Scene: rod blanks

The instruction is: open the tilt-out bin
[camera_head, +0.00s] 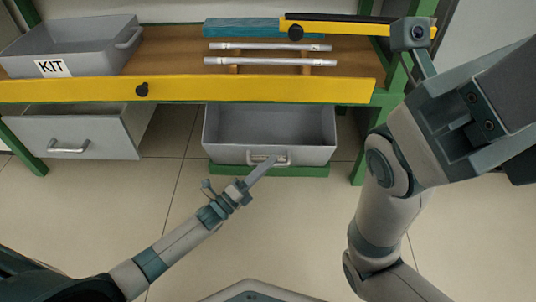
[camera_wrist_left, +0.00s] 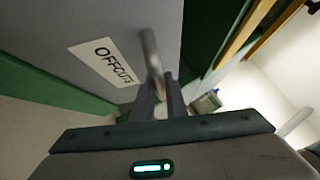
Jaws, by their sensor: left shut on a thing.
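The tilt-out bin (camera_head: 225,152) is a grey box under the workbench, between its green legs. Its open top shows an empty-looking inside, and its front is tipped outward. A pale bar handle (camera_head: 284,161) sits on its front. My left gripper (camera_head: 266,164) is shut on this handle. In the left wrist view the two dark fingers (camera_wrist_left: 158,98) are at the handle (camera_wrist_left: 151,50), beside a white label reading OFFCUTS (camera_wrist_left: 107,62) on the grey front. My right arm shows at the right, but its gripper fingers do not show.
The workbench's yellow front edge (camera_head: 230,90) runs above the bin and carries a black knob (camera_head: 142,89). A grey KIT tray (camera_head: 90,62) and two pale rods (camera_head: 262,61) are on top. A grey drawer (camera_head: 75,135) is at left. The tiled floor in front is clear.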

